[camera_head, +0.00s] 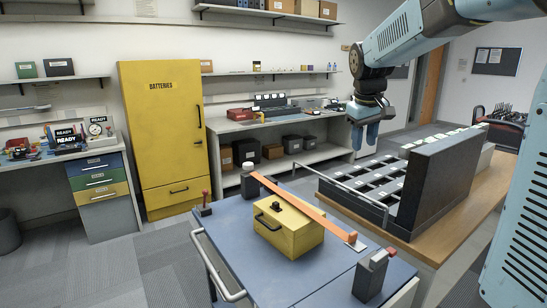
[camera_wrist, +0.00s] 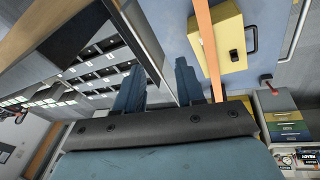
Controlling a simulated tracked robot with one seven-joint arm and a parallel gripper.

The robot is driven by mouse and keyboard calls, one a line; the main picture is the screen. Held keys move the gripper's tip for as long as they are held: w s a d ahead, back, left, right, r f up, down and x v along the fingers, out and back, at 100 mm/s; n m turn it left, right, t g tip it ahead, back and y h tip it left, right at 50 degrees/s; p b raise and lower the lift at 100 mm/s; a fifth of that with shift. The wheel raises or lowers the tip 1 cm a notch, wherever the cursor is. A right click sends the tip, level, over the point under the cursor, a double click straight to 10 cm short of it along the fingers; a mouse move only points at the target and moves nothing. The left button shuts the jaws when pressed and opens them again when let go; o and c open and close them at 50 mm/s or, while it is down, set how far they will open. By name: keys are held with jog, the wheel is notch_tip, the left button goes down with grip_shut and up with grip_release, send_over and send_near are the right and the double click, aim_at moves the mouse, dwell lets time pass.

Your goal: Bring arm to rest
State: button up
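My arm comes in from the upper right of the head view. My gripper (camera_head: 365,138) hangs fingers-down in the air, in front of the back workbench and to the left of the black rack. In the wrist view my gripper (camera_wrist: 159,68) shows two blue fingers apart, with nothing between them. A yellow case (camera_head: 289,229) with a dark handle rests on the blue-topped cart (camera_head: 230,265). An orange strap (camera_head: 300,208) runs across the case. The case also shows at the top of the wrist view (camera_wrist: 225,45). My gripper touches none of these.
A black slotted rack (camera_head: 435,185) stands on a wooden table (camera_head: 470,215) at right, with a metal bar at its front. A yellow batteries cabinet (camera_head: 160,130) and a workbench (camera_head: 260,122) line the back wall. Grey floor (camera_head: 90,270) is open at left.

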jog(key=s+f+m+t, duration=0.1)
jog(key=s+f+m, duration=0.1)
jog(key=s, duration=1.1)
jog(key=s+f+m+t+y, duration=0.1)
jog(key=s+f+m, duration=0.1)
jog(key=s, duration=1.2)
jog(key=shift+a+f+t, duration=0.3)
jog(key=shift+f, duration=0.25)
jog(key=shift+s, duration=0.1)
jog(key=shift+c, duration=0.2)
